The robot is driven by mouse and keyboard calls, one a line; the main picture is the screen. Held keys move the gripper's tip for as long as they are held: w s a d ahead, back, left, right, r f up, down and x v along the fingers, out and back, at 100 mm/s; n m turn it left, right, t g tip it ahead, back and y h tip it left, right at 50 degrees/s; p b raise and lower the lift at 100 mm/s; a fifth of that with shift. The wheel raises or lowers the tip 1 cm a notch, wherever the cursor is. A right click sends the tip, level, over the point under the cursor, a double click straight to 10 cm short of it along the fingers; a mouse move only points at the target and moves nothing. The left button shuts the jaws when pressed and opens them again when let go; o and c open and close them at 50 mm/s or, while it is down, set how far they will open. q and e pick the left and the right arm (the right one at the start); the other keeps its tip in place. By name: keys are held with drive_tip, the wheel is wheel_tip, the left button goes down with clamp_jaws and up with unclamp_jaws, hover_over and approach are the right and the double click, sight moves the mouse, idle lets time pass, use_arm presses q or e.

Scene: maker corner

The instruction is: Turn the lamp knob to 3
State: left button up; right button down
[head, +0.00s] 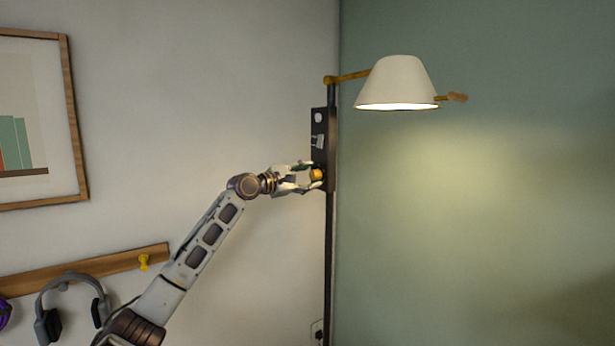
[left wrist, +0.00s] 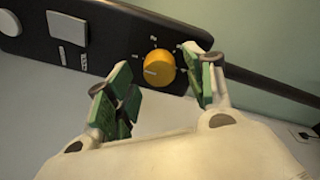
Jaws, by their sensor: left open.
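The lamp knob (left wrist: 158,69) is a round orange dial on a dark control panel (left wrist: 110,35) in the left wrist view. Small white marks surround it, too small to read surely. In the head view the knob (head: 316,174) sits low on the panel (head: 331,150) on the lamp's pole. My left gripper (left wrist: 160,92) is open, with one green-padded finger to each side and a little short of the knob. In the head view the left gripper (head: 306,177) is at the knob; contact is unclear. The lamp's white shade (head: 398,82) is lit below. My right gripper is out of view.
The dark pole (head: 330,260) runs down the wall corner. A wooden rail (head: 110,268) with a yellow peg and grey headphones (head: 72,300) is at the lower left. A framed picture (head: 78,120) hangs at the upper left. The green wall to the right is clear.

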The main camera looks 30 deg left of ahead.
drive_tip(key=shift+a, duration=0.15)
use_arm(q)
drive_tip(key=shift+c, duration=0.4)
drive_tip(key=c, duration=0.9)
drive_tip(key=shift+c, duration=0.2)
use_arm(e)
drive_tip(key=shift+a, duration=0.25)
